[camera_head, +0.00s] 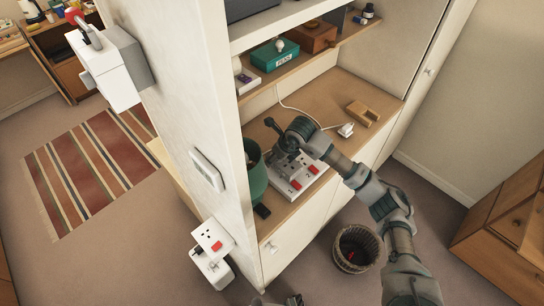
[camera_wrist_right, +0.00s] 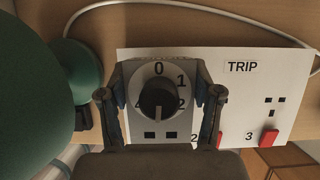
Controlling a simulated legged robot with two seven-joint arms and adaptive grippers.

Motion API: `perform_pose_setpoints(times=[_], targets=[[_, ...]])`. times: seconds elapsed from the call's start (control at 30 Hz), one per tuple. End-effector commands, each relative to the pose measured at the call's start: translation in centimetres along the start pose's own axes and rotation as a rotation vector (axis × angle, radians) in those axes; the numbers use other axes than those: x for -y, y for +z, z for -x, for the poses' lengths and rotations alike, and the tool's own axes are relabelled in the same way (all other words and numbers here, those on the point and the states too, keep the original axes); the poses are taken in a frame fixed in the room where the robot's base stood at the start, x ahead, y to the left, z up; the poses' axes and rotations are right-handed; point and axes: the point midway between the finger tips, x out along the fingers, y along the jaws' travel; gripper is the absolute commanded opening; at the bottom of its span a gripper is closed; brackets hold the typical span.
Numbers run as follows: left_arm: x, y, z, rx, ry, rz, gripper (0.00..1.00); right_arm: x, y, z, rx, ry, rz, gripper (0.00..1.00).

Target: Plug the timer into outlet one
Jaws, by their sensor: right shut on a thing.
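My right gripper (camera_head: 284,146) reaches in from the right over the white outlet board (camera_head: 311,178) on the desk. In the wrist view the right gripper (camera_wrist_right: 158,112) is shut on the grey timer (camera_wrist_right: 136,78), one finger at each side. The timer's black dial faces the camera, with numbers around it. It is over the left part of the outlet board (camera_wrist_right: 240,90). The labels TRIP, 2 and 3 show, with outlet three's holes and red switch uncovered. Outlet one is hidden. I cannot tell whether the timer touches the board. Dark tips at the head view's bottom edge may be my left gripper (camera_head: 290,300).
A green rounded object (camera_head: 256,178) stands close left of the board. A white plug (camera_head: 346,130) with its cord and a wooden block (camera_head: 363,112) lie behind to the right. A shelf (camera_head: 290,66) hangs above. A basket (camera_head: 355,249) stands on the floor.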

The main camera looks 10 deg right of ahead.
Motion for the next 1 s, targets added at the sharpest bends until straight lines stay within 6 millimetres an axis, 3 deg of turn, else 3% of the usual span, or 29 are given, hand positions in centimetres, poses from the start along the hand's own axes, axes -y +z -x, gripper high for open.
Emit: perform_pose_setpoints(times=[0.27, 0.7, 1.0], targets=[[-2.1, -0.3, 0.0, -0.004, 0.025, 0.008, 0.74, -1.2, 0.9, -0.1, -0.004, -0.006, 0.008, 0.15], [0.4, 0.4, 0.0, 0.004, -0.005, -0.002, 0.74, -1.4, 0.9, -0.3, -0.004, -0.005, 0.007, 0.15], [-1.3, 0.1, 0.0, 0.001, 0.015, 0.005, 0.74, -1.6, 1.1, -0.4, -0.006, -0.007, 0.008, 0.15]])
